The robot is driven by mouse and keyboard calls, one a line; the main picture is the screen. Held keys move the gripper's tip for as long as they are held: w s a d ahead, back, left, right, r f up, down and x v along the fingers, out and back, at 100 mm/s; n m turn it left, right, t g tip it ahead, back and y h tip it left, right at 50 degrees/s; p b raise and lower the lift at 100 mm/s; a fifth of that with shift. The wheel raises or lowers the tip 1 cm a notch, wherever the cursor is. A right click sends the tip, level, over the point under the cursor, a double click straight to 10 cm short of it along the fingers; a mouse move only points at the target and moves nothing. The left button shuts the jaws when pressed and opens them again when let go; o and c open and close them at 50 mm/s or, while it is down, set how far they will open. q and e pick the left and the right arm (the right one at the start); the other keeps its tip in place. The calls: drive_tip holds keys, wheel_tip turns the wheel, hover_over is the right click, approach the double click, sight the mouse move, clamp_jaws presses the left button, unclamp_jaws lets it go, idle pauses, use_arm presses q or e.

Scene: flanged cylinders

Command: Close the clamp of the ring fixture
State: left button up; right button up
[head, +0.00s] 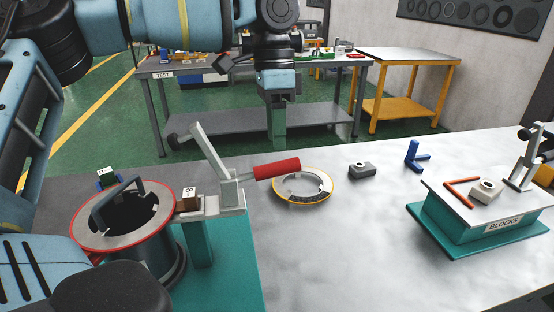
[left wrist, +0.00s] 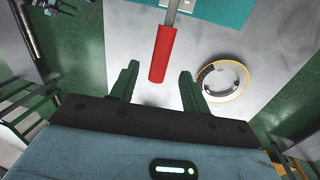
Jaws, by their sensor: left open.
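The clamp (head: 228,180) stands on a teal post beside a dark cylinder (head: 150,262) with a grey, red-edged flange (head: 83,232). Its grey arm (head: 208,153) is tilted up, its black tip (head: 178,141) clear of the flange. Its red handle (head: 277,168) sticks out to the right, almost level. My left gripper (head: 278,147) points down just behind the handle in the head view. In the left wrist view, its green fingers (left wrist: 160,72) are open, with the red handle (left wrist: 164,50) showing between them, not gripped. My right gripper is out of view.
A yellow-edged ring (head: 322,198) lies on the table right of the handle. A grey block (head: 361,170) and a blue bracket (head: 414,157) lie farther right. A teal "BLOCKS" fixture (head: 470,232) stands at the right. The table's front middle is clear.

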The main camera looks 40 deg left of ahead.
use_arm(q)
drive_tip(key=shift+s+d+f, duration=0.1)
drive_tip(key=shift+f, duration=0.95)
drive_tip(key=shift+s+d+f, duration=0.1)
drive_tip(key=shift+d+f, duration=0.05)
drive_tip(key=shift+f, duration=0.85)
drive_tip(key=shift+s+d+f, duration=0.1)
drive_tip(key=shift+f, duration=0.95)
clamp_jaws()
